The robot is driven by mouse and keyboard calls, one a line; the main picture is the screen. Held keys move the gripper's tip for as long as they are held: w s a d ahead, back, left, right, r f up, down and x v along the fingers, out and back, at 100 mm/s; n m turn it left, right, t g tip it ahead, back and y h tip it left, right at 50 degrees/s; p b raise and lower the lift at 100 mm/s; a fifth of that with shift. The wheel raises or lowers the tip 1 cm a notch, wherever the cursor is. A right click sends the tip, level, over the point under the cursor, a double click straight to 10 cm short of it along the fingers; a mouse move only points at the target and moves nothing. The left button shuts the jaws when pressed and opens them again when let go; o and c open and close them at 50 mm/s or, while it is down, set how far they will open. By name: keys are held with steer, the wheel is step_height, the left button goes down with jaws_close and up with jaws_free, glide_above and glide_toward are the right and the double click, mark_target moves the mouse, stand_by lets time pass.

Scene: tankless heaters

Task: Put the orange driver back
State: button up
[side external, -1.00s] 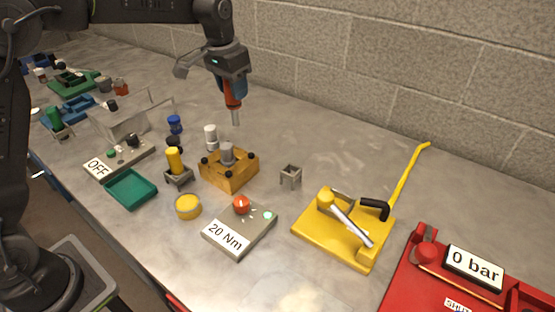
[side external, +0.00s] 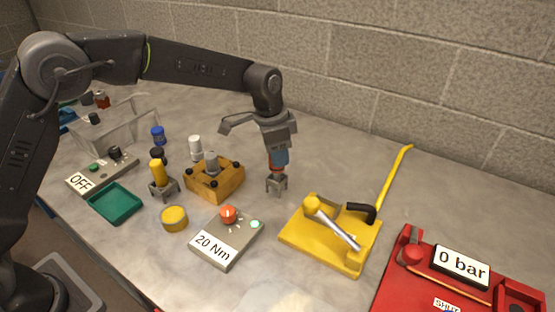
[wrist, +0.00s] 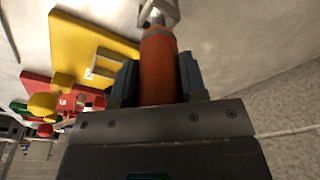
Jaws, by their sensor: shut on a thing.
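My gripper (side external: 278,150) is shut on the orange driver (side external: 277,170), which hangs upright with its tip down. The driver's lower end is at the small grey holder (side external: 276,185) on the bench, and its tip seems to be in the holder's opening. In the wrist view the orange handle (wrist: 161,65) lies between the two blue-grey fingers, and the light grey holder (wrist: 158,12) is at its far end. How deep the tip sits is hidden.
A wooden block (side external: 214,183) with black knobs and a "20 Nm" box (side external: 227,240) stand left of the holder. A yellow plate with a lever (side external: 325,240) is to the right, a red "0 bar" panel (side external: 400,275) farther right. The block wall is behind.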

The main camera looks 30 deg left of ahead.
steer(key=shift+f, duration=0.95)
steer(key=o, duration=0.9)
steer(key=shift+f, duration=0.2)
